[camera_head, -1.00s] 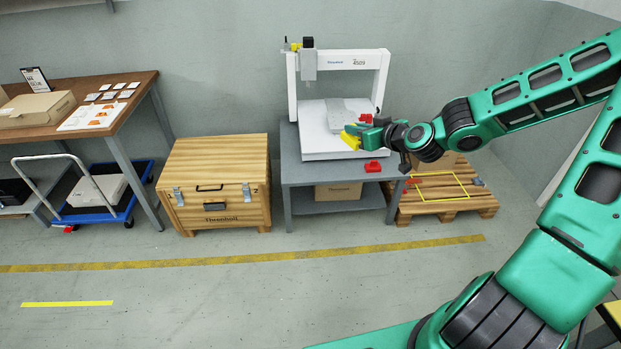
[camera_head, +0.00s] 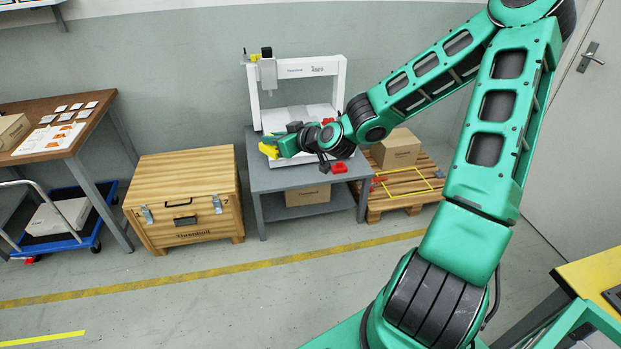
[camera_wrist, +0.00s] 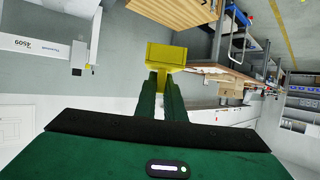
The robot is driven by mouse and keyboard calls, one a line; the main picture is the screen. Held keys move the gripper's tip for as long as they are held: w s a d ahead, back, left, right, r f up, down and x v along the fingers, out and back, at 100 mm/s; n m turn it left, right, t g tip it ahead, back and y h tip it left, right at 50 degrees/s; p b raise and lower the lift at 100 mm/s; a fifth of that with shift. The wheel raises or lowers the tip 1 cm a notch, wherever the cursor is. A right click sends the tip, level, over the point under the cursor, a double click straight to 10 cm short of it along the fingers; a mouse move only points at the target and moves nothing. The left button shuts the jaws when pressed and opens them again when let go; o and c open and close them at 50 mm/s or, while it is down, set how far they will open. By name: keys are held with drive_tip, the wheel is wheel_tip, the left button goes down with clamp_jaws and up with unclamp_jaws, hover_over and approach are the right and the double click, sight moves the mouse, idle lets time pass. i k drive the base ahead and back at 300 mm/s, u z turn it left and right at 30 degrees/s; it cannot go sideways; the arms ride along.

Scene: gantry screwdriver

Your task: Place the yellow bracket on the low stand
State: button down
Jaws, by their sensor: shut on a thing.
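My gripper (camera_head: 283,147) is shut on the yellow bracket (camera_head: 269,151) and holds it at the left front of the white gantry machine. The wrist view shows the bracket (camera_wrist: 166,55) at the tips of my two green fingers (camera_wrist: 163,88). The bracket looks clear of every surface, though its height is hard to judge. I cannot tell for sure which thing is the low stand.
The white gantry screwdriver (camera_head: 296,67) stands on a grey table (camera_head: 273,178) with red parts (camera_head: 340,167). A wooden chest (camera_head: 186,200) stands left of it; a pallet (camera_head: 408,195) with a carton (camera_head: 396,149) is at right. The floor in front is clear.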

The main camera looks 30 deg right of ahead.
sight(290, 177)
drive_tip(key=u, duration=0.05)
drive_tip(key=i, duration=1)
drive_tip(key=z, duration=0.05)
